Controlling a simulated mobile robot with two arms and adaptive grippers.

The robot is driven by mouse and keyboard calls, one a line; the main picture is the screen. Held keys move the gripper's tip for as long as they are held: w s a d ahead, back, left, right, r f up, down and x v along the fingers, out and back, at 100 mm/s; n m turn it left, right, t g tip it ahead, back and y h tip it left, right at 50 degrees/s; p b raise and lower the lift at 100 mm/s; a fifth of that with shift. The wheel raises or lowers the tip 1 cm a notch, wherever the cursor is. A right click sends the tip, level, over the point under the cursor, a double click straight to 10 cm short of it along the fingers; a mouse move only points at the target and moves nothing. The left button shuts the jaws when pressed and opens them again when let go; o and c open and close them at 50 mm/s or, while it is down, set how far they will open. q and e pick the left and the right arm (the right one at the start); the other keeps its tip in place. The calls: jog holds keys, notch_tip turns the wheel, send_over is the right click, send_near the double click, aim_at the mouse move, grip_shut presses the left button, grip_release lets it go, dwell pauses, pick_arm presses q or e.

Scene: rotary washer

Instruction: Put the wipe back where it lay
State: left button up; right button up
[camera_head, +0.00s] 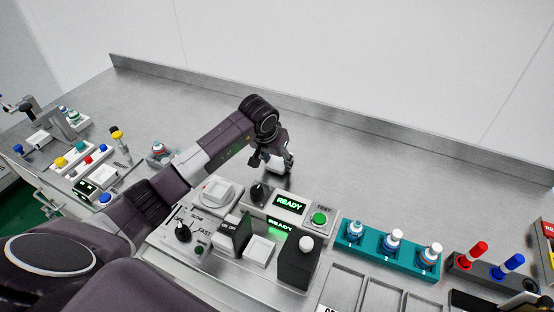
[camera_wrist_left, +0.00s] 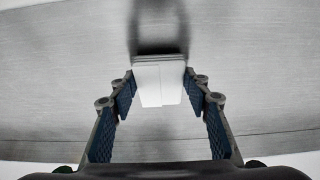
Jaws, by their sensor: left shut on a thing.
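The wipe is a folded white pad (camera_wrist_left: 159,84), held between the two blue-lined fingers of my left gripper (camera_wrist_left: 162,92) in the left wrist view. In the head view my left gripper (camera_head: 277,163) points down behind the control panel, with the white wipe (camera_head: 271,166) partly hidden by the fingers. Bare metal and a dark shadow lie beyond the wipe in the wrist view. I cannot tell whether the wipe touches the bench. My right gripper does not show.
The control panel (camera_head: 221,226) with green READY displays stands in front of the gripper. A teal rack (camera_head: 374,244) with several bottles and a holder with red and blue markers (camera_head: 505,266) are on the right. The steel bench (camera_head: 358,171) behind is clear up to its back ledge.

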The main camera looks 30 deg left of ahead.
pick_arm(q)
jog(key=shift+f, duration=0.2)
jog(key=shift+f+b, duration=0.25)
jog(key=shift+b, duration=0.1)
jog(key=o, duration=1.2)
jog(key=shift+r, duration=0.1)
jog(key=shift+r+p, duration=0.15)
jog(key=shift+p, duration=0.15)
jog(key=shift+r, duration=0.3)
jog(key=shift+b+v, duration=1.1)
jog(key=shift+v, duration=4.7)
